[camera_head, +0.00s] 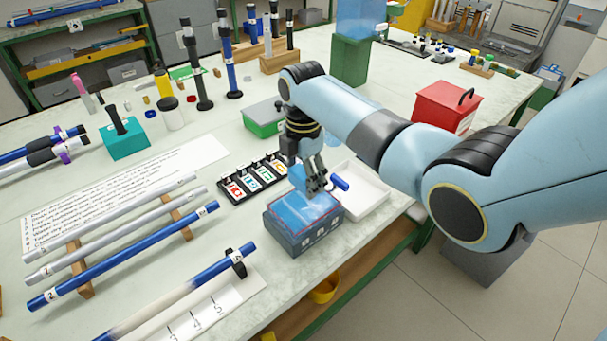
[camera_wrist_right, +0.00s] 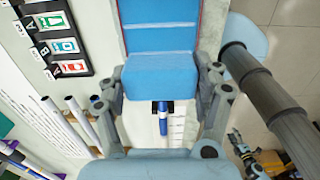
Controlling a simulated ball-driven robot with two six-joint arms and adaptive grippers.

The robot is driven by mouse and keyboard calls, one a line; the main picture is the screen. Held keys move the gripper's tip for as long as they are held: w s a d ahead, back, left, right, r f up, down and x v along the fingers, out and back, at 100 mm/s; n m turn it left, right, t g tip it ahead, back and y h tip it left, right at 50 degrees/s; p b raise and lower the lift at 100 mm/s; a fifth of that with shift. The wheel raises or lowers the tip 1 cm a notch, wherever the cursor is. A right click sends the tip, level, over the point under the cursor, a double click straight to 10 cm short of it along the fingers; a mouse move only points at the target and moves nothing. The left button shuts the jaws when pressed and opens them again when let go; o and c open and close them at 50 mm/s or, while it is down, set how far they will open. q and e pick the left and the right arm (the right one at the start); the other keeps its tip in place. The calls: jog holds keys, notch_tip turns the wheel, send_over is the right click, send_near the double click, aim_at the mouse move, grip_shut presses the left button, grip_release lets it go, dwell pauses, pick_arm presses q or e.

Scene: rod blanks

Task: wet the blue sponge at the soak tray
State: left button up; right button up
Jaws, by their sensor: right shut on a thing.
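My right gripper (camera_head: 316,187) is shut on the blue sponge (camera_wrist_right: 160,80); in the right wrist view the block sits between the two fingers (camera_wrist_right: 163,95). A grey-blue box (camera_head: 305,239) with a blue top stands directly below the gripper. Its blue surface (camera_wrist_right: 160,38) also shows past the sponge in the right wrist view. I cannot tell whether the sponge touches it. A shallow white tray (camera_head: 376,205) lies just right of the box. I cannot tell which of the two is the soak tray.
A black rack with labelled cards (camera_head: 252,176) lies left of the box. A green box (camera_head: 263,118) stands behind, and a red box (camera_head: 446,107) at the right. Long blue and white rods (camera_head: 130,255) lie at the left front. The table's front edge is close to the box.

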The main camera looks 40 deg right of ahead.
aim_at(304, 212)
notch_tip(304, 212, down, 2)
jog(key=shift+f+b, duration=0.1)
jog(key=shift+b, duration=0.7)
jog(key=shift+f+b, duration=0.8)
jog(key=shift+b, duration=0.05)
jog(key=shift+f+b, duration=1.15)
jog(key=shift+f, duration=0.85)
jog(key=shift+s+f, duration=0.1)
jog(key=shift+s+f, duration=0.15)
